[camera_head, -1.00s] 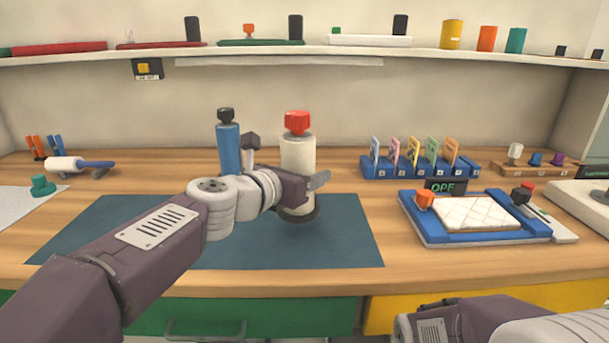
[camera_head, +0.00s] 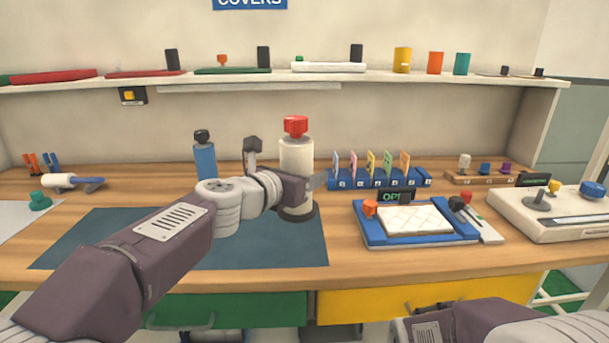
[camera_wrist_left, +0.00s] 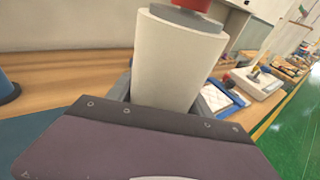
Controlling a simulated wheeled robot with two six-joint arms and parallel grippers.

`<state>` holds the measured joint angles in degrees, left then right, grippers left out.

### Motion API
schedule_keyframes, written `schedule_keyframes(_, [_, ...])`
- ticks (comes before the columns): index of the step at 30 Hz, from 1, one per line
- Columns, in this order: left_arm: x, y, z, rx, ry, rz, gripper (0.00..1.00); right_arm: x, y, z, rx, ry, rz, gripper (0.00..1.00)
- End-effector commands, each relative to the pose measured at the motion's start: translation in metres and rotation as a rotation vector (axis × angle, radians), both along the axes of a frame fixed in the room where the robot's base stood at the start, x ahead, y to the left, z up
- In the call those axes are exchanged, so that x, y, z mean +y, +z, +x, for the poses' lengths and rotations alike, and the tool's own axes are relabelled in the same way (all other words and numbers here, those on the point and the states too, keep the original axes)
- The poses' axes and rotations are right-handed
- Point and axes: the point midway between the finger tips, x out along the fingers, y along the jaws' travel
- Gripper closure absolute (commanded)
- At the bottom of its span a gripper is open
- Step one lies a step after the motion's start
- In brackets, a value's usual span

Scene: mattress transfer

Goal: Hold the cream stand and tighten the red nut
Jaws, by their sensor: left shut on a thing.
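The cream stand (camera_head: 296,155) is an upright cylinder with a dark round base (camera_head: 298,214), in the middle of the head view. The red nut (camera_head: 295,126) sits on its top. My left gripper (camera_head: 305,187) is shut around the stand's lower body. In the left wrist view the cream stand (camera_wrist_left: 175,65) stands between my fingers, with the red nut (camera_wrist_left: 190,4) cut off at the top edge. I cannot tell whether the base touches the table. Only part of my right arm shows at the bottom right; its gripper is out of view.
A dark blue mat (camera_head: 120,240) lies on the wooden table. A blue bottle (camera_head: 204,162) stands left of the stand. A blue card rack (camera_head: 380,182) and a blue tray (camera_head: 375,236) with a quilted pad are to the right. A cream console (camera_head: 560,222) is at far right.

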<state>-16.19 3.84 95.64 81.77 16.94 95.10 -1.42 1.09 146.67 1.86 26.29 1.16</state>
Motion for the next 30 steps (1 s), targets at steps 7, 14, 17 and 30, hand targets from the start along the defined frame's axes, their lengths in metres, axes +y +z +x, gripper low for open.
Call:
schedule_keyframes(7, [0.010, 0.003, 0.006, -0.004, 0.002, -0.002, 1.00, 0.000, 0.000, 0.000, 0.000, 0.000, 0.000, 0.41])
schedule_keyframes(14, [0.023, 0.003, 0.014, -0.004, 0.003, -0.003, 1.00, 0.000, 0.001, 0.000, 0.000, 0.000, 0.000, 0.41])
schedule_keyframes(17, [0.028, 0.003, 0.017, -0.004, 0.002, -0.002, 1.00, 0.000, 0.001, 0.000, 0.000, 0.000, 0.000, 0.41])
schedule_keyframes(30, [0.052, 0.003, 0.032, -0.004, 0.002, -0.002, 1.00, 0.000, 0.004, 0.000, 0.000, 0.000, 0.000, 0.41])
